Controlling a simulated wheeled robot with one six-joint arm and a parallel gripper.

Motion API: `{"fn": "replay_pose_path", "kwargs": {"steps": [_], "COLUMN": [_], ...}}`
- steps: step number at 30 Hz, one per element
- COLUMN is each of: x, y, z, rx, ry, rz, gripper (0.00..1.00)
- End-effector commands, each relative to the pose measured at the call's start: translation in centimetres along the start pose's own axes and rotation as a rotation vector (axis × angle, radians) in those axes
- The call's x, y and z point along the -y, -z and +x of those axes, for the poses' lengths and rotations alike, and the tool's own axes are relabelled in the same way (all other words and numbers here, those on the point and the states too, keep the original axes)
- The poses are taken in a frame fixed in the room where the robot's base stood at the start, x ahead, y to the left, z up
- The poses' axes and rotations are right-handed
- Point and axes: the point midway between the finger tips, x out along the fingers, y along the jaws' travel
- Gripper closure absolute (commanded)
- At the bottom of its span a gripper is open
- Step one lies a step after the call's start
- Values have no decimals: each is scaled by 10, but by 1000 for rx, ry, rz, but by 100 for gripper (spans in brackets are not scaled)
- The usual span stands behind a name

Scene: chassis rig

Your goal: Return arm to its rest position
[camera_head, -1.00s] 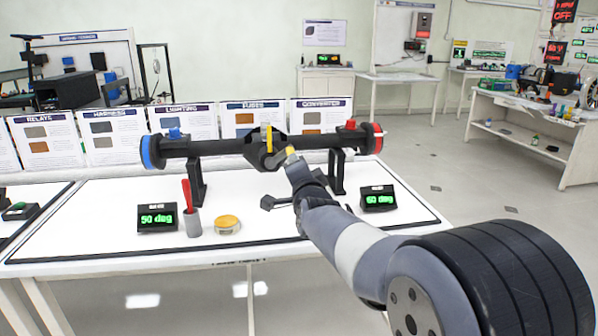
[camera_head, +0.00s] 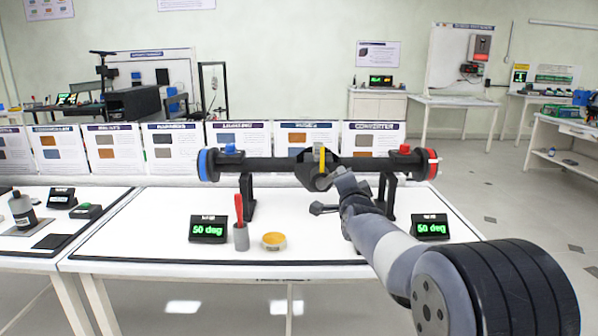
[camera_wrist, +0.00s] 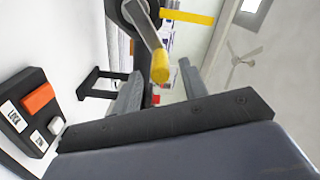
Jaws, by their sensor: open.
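My arm reaches from the lower right in the head view, and my gripper (camera_head: 345,181) is at the middle of a black axle tube (camera_head: 265,164) on two black stands. In the wrist view my gripper (camera_wrist: 158,88) is open, its two grey fingers apart. A grey lever with a yellow tip (camera_wrist: 160,66) shows between and beyond the fingers; I cannot tell whether they touch it. A yellow bar (camera_head: 321,160) stands at the tube's central housing (camera_head: 316,175). The tube has a blue left end (camera_head: 203,165) and a red right end (camera_head: 432,164).
A box with an orange button (camera_wrist: 38,98) shows in the wrist view. Open floor lies right.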

Motion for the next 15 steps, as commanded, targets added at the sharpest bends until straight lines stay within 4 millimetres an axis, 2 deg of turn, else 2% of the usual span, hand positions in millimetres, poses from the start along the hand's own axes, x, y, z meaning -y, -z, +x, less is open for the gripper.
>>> {"fn": "replay_pose_path", "kwargs": {"steps": [3,7,15], "x": [0,0,1], "y": [0,0,1], "z": [18,31,38], "rx": [-1,0,0], "ry": [1,-1,0], "rz": [1,1,-13], "gripper": [59,59,59]}}
